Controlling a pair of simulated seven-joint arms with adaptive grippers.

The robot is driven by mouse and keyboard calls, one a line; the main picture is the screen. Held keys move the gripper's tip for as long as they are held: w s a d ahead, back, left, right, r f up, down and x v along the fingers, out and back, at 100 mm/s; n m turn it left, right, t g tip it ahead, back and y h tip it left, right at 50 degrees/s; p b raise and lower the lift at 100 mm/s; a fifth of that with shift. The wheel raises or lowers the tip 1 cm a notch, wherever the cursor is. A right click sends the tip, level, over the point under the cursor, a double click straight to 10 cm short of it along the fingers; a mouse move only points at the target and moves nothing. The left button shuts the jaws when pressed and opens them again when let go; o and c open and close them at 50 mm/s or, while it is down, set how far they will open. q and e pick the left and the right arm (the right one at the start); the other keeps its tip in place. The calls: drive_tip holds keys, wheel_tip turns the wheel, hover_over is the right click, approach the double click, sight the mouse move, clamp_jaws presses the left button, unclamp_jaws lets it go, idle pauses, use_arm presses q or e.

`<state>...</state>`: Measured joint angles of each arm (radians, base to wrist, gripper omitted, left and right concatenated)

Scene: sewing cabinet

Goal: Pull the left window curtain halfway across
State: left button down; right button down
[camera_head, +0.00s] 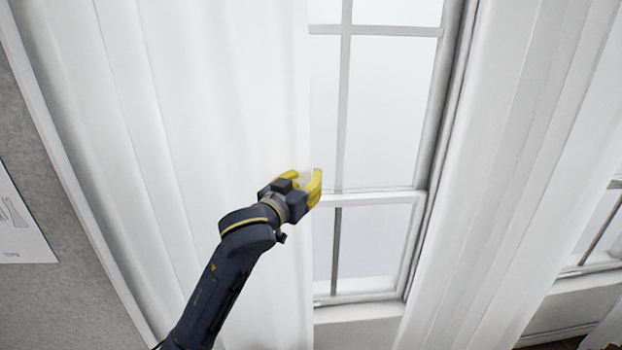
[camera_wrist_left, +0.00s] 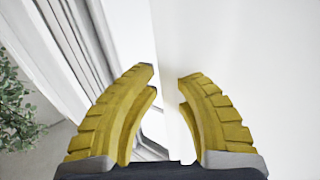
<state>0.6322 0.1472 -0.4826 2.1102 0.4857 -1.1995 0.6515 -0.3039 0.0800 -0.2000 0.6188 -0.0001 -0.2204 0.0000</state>
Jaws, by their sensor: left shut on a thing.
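The left curtain (camera_head: 215,90) is white and hangs in soft folds over the left part of the window (camera_head: 385,110). Its right edge runs down near the middle of the head view. My left gripper (camera_head: 305,180), with yellow fingers, is at that edge, shut on the curtain. In the left wrist view the curtain (camera_wrist_left: 235,45) fills the right side, and its edge passes between the fingers of my left gripper (camera_wrist_left: 166,80). The fingertips stand apart there with the cloth between them. My right gripper is not in view.
Another white curtain (camera_head: 510,150) hangs right of the bare panes. A grey wall (camera_head: 60,310) with a paper sheet (camera_head: 18,225) is at the left. A sill (camera_head: 358,312) lies below the window. A green plant (camera_wrist_left: 15,110) shows at the left of the wrist view.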

use_arm(q)
drive_tip(key=shift+d, duration=0.15)
drive_tip(key=c, duration=1.5)
unclamp_jaws()
drive_tip(key=shift+o, duration=0.2)
drive_tip(key=shift+s, duration=0.1)
drive_tip(key=v, duration=1.2)
